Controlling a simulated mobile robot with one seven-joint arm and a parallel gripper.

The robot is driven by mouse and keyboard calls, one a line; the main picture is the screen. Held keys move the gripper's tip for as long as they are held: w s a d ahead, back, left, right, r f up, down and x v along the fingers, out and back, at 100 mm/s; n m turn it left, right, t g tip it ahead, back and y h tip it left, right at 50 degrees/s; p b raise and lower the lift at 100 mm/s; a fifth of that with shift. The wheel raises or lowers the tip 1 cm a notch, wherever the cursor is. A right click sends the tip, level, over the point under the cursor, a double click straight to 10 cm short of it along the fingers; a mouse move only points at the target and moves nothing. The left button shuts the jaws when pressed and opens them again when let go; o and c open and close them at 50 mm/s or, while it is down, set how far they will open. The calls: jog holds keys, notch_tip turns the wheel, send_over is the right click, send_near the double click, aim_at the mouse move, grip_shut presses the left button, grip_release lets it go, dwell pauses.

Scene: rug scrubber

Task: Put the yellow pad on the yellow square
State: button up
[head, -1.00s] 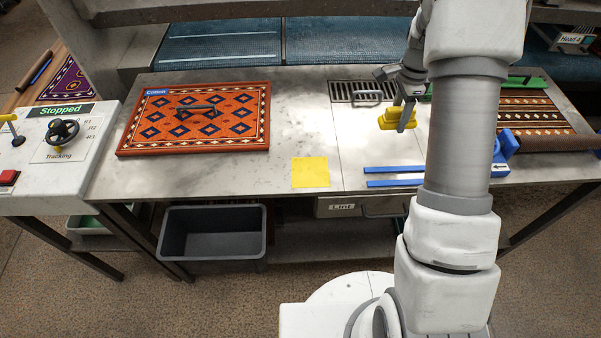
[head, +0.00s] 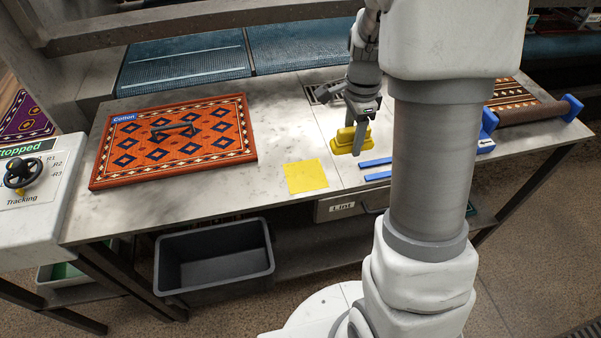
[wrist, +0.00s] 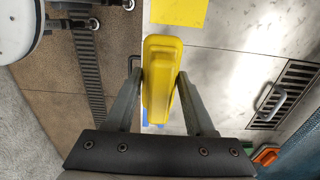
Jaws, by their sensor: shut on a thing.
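The yellow pad (head: 345,141) is held in my gripper (head: 357,125), right of the yellow square, over the pale worktop. In the wrist view, the fingers of my gripper (wrist: 161,100) are shut on both sides of the yellow pad (wrist: 160,75). The head view cannot show for sure how high the pad is above the worktop. The yellow square (head: 306,176) lies flat and bare near the worktop's front edge. It also shows at the top of the wrist view (wrist: 180,12), apart from the pad.
An orange patterned rug (head: 175,142) labelled Cotton lies left, with a dark handle-like piece on it. Blue strips (head: 376,162) lie just right of the square. A drain grate (wrist: 285,92) is behind the pad. A dark bin (head: 213,256) stands below the front edge.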

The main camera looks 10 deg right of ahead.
send_over(305, 175)
notch_tip(305, 175, down, 6)
jog(key=shift+s+f, duration=0.1)
jog(key=shift+f, duration=0.05)
jog(key=shift+f+b, duration=0.3)
jog(key=shift+f, duration=1.85)
jog(key=o, duration=1.3)
notch_tip(305, 175, up, 12)
jog(key=p, duration=0.2)
jog(key=s+r+n+t, duration=0.5)
jog(key=s+r+n, duration=1.1)
jog(key=s+n, duration=0.2)
jog(key=shift+s+t, duration=0.3)
jog(key=shift+s, duration=0.9)
